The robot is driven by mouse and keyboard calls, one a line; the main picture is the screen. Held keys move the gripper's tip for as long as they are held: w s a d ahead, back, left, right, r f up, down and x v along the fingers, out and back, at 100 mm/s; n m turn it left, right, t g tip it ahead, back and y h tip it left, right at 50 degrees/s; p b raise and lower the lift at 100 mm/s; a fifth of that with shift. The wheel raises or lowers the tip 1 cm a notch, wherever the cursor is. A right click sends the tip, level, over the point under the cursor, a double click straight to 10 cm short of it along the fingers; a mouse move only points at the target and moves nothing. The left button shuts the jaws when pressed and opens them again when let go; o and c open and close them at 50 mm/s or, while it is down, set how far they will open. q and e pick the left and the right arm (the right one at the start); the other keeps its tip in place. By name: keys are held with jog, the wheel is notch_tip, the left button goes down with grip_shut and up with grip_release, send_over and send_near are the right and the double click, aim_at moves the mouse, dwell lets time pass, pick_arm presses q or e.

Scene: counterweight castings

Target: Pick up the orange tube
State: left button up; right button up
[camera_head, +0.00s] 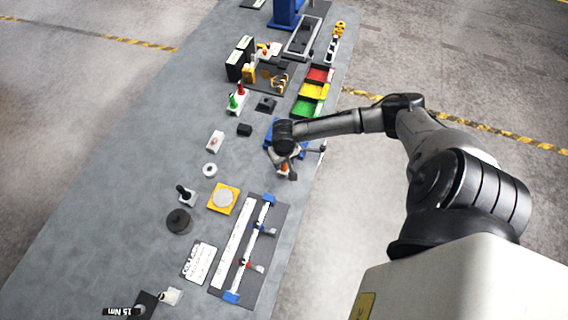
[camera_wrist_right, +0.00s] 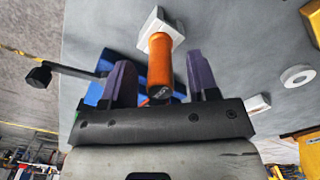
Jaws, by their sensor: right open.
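The orange tube (camera_wrist_right: 161,66) stands out from a white block-like base (camera_wrist_right: 160,27) in the right wrist view. My right gripper (camera_wrist_right: 161,75) is open, with one purple finger on each side of the tube and visible gaps between. In the head view the right gripper (camera_head: 284,166) is over the right edge of the grey table, and a small part of the orange tube (camera_head: 284,169) shows by it. My left gripper is not in view.
A blue object (camera_wrist_right: 97,92) lies close to the left finger in the wrist view. Red, yellow and green bins (camera_head: 313,90) stand behind the right gripper. A dark board with a white rail (camera_head: 249,250) lies nearer. The table's left side (camera_head: 130,170) is clear.

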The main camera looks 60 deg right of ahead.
jog(key=shift+c, duration=1.4)
jog(key=c, duration=0.6)
jog(key=shift+c, duration=0.2)
jog(key=shift+r, duration=0.15)
